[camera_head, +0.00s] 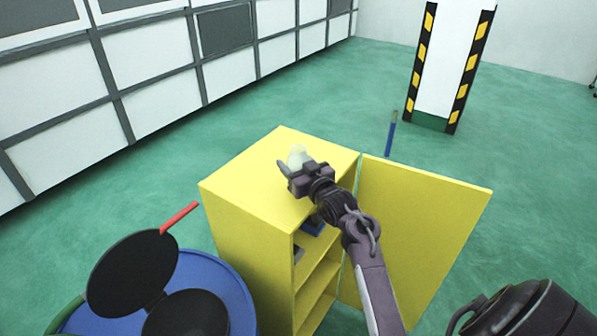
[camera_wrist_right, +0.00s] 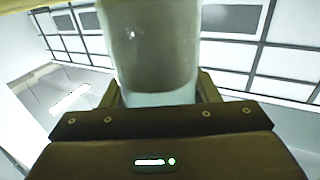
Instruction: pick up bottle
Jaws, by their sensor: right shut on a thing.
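A pale, translucent bottle (camera_head: 298,155) is at the top of the yellow cabinet (camera_head: 250,180) in the head view. My right gripper (camera_head: 294,170) is shut on it, with the arm reaching in from the lower right. In the right wrist view the bottle (camera_wrist_right: 152,50) stands large between the two fingers of the right gripper (camera_wrist_right: 155,95). Whether the bottle touches the cabinet top cannot be told. My left gripper does not show.
The cabinet's yellow door (camera_head: 425,220) stands open to the right, with shelves inside. A blue drum (camera_head: 235,290) with black discs and a red bar (camera_head: 179,217) is at lower left. A striped pillar (camera_head: 447,65) stands behind.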

